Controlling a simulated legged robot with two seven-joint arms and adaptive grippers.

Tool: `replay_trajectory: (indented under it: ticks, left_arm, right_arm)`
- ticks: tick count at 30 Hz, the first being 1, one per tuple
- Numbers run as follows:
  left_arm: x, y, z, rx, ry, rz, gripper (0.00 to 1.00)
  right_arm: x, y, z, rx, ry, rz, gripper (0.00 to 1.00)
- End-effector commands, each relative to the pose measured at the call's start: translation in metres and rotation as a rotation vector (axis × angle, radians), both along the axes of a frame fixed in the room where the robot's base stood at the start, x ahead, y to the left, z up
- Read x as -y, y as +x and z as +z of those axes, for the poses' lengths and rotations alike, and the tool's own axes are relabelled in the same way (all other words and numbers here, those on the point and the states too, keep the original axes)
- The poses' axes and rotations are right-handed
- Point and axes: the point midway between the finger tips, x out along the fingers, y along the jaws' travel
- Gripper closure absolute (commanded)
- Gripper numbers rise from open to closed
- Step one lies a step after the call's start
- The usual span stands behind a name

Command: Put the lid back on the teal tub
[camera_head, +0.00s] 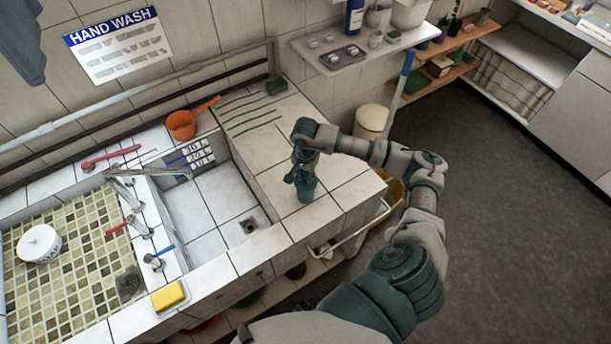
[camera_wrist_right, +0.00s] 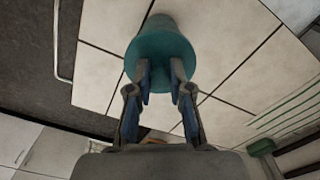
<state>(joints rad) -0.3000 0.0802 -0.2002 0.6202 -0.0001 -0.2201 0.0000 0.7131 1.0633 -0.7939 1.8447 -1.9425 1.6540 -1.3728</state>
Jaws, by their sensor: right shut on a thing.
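The teal tub (camera_head: 306,190) is at the tiled counter to the right of the sink, directly below my right gripper (camera_head: 304,172). In the right wrist view the teal tub (camera_wrist_right: 160,48) is round, and both fingertips of my right gripper (camera_wrist_right: 161,72) press against its near part. The gripper is shut on it. The gripper hides part of the tub in the head view, and I cannot make out a separate lid. I cannot tell whether the tub touches the counter. My left gripper is in neither view.
An empty tiled basin (camera_head: 218,200) lies left of the tub. An orange dipper (camera_head: 183,124) and a green sponge (camera_head: 276,86) are at the back. The counter (camera_head: 345,180) around the tub is clear.

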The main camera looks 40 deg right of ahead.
Motion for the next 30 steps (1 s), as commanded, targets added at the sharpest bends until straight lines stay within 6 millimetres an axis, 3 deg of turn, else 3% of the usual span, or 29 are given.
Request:
replay_trajectory:
  ticks: [13,14,16,17,23,26,30]
  left_arm:
    - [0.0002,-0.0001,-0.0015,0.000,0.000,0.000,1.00]
    - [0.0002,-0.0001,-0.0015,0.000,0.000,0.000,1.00]
    - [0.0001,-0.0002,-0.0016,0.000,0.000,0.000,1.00]
    - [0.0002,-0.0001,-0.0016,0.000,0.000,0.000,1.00]
    - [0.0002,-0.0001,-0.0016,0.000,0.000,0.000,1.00]
    - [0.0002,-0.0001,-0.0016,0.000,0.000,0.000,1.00]
    - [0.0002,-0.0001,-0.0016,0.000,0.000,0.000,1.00]
  right_arm:
    - [0.0000,0.0001,0.0000,0.000,0.000,0.000,1.00]
    - [0.0000,0.0001,0.0000,0.000,0.000,0.000,0.73]
    - [0.0000,0.0001,0.0000,0.000,0.000,0.000,0.55]
    - [0.0000,0.0001,0.0000,0.000,0.000,0.000,0.51]
    - [0.0000,0.0001,-0.0001,0.000,0.000,0.000,0.51]
    - [-0.0001,0.0001,-0.0002,0.000,0.000,0.000,0.29]
    - [-0.0001,0.0001,-0.0002,0.000,0.000,0.000,0.26]
